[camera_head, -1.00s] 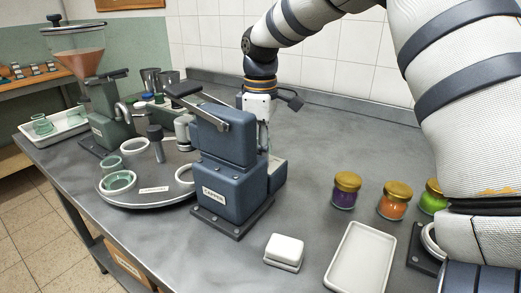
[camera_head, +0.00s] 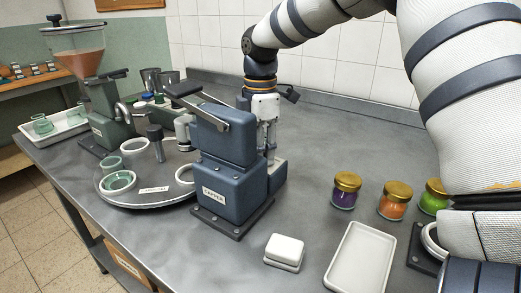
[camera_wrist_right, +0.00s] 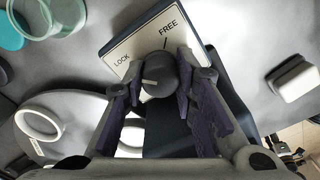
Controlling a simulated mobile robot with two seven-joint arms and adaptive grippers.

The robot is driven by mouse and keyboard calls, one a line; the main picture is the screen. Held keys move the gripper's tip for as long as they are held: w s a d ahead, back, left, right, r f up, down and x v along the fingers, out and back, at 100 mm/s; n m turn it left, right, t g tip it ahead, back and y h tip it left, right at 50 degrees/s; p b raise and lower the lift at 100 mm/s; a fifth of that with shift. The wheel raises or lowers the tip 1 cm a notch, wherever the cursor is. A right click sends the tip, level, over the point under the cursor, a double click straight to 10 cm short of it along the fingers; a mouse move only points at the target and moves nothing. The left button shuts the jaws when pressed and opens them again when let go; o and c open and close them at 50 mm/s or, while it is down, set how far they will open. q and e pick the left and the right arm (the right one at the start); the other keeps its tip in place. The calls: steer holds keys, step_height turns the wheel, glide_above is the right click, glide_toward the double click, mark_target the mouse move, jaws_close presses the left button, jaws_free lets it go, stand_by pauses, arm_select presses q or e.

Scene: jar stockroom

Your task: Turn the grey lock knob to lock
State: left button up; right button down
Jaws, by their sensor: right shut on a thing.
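The grey lock knob (camera_wrist_right: 158,76) sits by a white label plate (camera_wrist_right: 150,45) marked LOCK and FREE, in the right wrist view. A pale mark on the knob points left, toward the LOCK side. My right gripper (camera_wrist_right: 160,84) is shut on the knob, one finger on each side. In the head view my right gripper (camera_head: 267,138) reaches down behind the blue capper (camera_head: 228,160), which hides the knob there. My left gripper is in neither view.
A turntable (camera_head: 150,202) with glass jars and white rings is left of the capper. A green hopper machine (camera_head: 105,125) stands farther left. In front are a white block (camera_head: 285,249), a white tray (camera_head: 360,258) and jars with gold lids (camera_head: 346,190).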

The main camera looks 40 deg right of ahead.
stand_by(0.4)
steer(key=c, duration=1.6)
jaws_free()
steer(key=shift+o, duration=0.2)
step_height(320, 180, up, 12)
